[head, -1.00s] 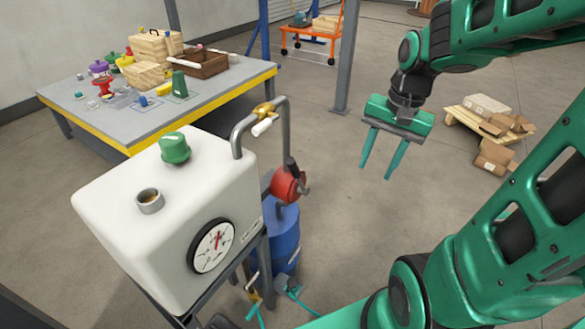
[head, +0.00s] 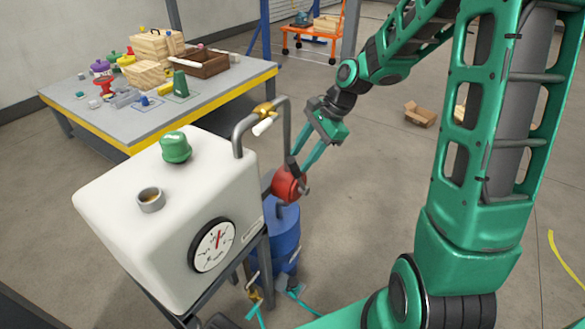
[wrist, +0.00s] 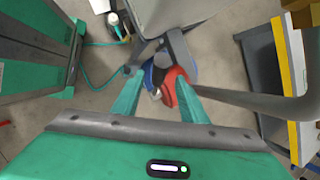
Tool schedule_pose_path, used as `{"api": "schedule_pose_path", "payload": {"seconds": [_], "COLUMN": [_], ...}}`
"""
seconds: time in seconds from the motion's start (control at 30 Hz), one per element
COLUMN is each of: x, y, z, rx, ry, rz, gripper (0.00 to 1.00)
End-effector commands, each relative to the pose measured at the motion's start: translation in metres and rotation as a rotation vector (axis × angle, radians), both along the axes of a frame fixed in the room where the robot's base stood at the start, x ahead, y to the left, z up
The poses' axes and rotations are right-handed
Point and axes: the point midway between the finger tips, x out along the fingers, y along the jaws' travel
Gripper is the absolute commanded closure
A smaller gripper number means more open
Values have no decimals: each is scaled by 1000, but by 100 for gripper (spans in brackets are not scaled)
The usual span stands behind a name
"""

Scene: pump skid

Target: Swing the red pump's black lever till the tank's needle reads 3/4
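The red pump (head: 287,186) sits above a blue drum, right of the white tank (head: 120,225). Its black lever (head: 292,164) stands up beside the pump body. The tank's round gauge (head: 213,246) has a red needle pointing up and slightly right; its marks are too small to read. My gripper (head: 300,163) reaches down to the pump from the upper right, its fingertips close to the lever. In the wrist view the fingers of my gripper (wrist: 158,77) are apart, with the red pump (wrist: 171,90) beyond them. I cannot tell whether they touch the lever.
A grey pipe (head: 286,120) with a brass, white-handled valve (head: 264,116) arches from tank to pump, close to my gripper. The blue drum (head: 284,240) is below. A workbench (head: 215,88) with boxes stands behind. Open floor lies right, with a cardboard box (head: 420,114).

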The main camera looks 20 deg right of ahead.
Motion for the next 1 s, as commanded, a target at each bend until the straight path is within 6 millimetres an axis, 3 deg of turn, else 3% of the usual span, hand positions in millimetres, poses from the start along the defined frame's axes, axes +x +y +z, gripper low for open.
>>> {"api": "schedule_pose_path", "payload": {"seconds": [0.3,0.73,0.9,1.0], "x": [7,9,9,9], "y": [18,21,21,26], "z": [-41,-49,-48,-48], "rx": [1,-1,-1,-1], "ry": [2,-1,-1,0], "rz": [1,0,-1,3], "gripper": [61,61,99,100]}}
